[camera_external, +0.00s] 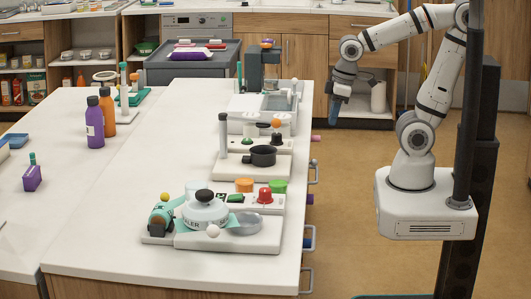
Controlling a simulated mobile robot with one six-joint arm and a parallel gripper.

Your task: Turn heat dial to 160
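My gripper (336,106) hangs in the air to the right of the long white bench (190,110), pointing down. It is apart from everything on the bench. Its fingers look small and dark blue, and I cannot tell whether they are open or shut. No dial marked with heat numbers can be read at this size. A white unit with a dark pan (263,156) stands near the bench's right edge. A red knob-like part (265,196) sits on a white panel nearer the front. I cannot tell which part is the heat dial.
A round white device with a black knob (204,196) stands at the bench front, beside a metal dish (246,224). Purple (95,122) and orange (108,108) bottles stand at the left. Handles stick out along the bench's right side. The floor (350,190) there is clear.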

